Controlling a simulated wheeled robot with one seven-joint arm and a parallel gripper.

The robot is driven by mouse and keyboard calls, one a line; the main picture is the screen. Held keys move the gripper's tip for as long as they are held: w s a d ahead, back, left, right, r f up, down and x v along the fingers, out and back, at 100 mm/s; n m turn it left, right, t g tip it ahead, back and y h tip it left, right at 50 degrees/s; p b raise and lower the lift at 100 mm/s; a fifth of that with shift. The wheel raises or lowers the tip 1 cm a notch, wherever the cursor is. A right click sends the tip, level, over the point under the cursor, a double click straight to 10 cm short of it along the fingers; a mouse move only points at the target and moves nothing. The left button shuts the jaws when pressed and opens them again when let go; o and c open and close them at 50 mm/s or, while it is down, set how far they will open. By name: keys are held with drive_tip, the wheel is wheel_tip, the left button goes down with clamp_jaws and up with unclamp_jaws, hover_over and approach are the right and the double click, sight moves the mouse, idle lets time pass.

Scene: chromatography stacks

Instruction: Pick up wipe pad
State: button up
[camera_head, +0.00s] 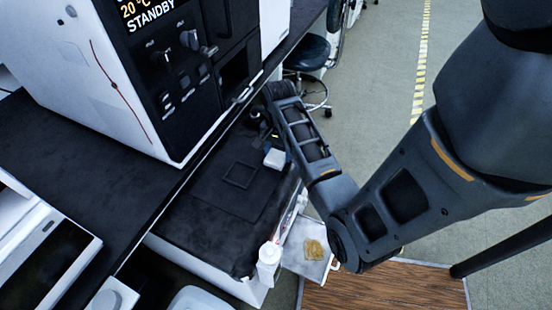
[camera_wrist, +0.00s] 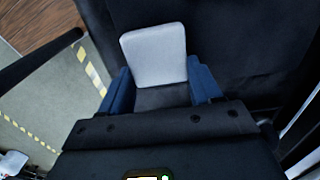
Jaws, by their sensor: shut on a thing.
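The wipe pad (camera_wrist: 154,56) is a pale grey-white square with rounded corners. In the wrist view it sits between the two blue fingers of my gripper (camera_wrist: 160,84), which is shut on it. In the head view the pad (camera_head: 275,158) shows as a small white block beside the end of my arm, above the right side of the black bench top (camera_head: 190,225). My gripper's fingers are mostly hidden by my arm there. I cannot tell whether the pad touches the surface below.
A dark square outline (camera_head: 241,174) lies on the bench top. A white bottle (camera_head: 268,262) stands at the front edge, near a white tray (camera_head: 300,262) with a tan item (camera_head: 314,250). A large white and black instrument (camera_head: 130,75) stands behind. A stool (camera_head: 307,53) is on the floor.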

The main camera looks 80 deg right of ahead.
drive_tip(key=c, duration=0.3)
drive_tip(key=shift+r, duration=0.5)
drive_tip(key=r, duration=0.2)
drive_tip(key=d+r, duration=0.1)
drive_tip(key=shift+s+r, duration=0.2)
drive_tip(key=shift+r, duration=0.15)
drive_tip(key=s+d+r+b, duration=0.1)
drive_tip(key=s+d+r, duration=0.4)
drive_tip(key=d, duration=0.4)
drive_tip(key=shift+d+r, duration=0.15)
drive_tip(key=shift+r, duration=0.55)
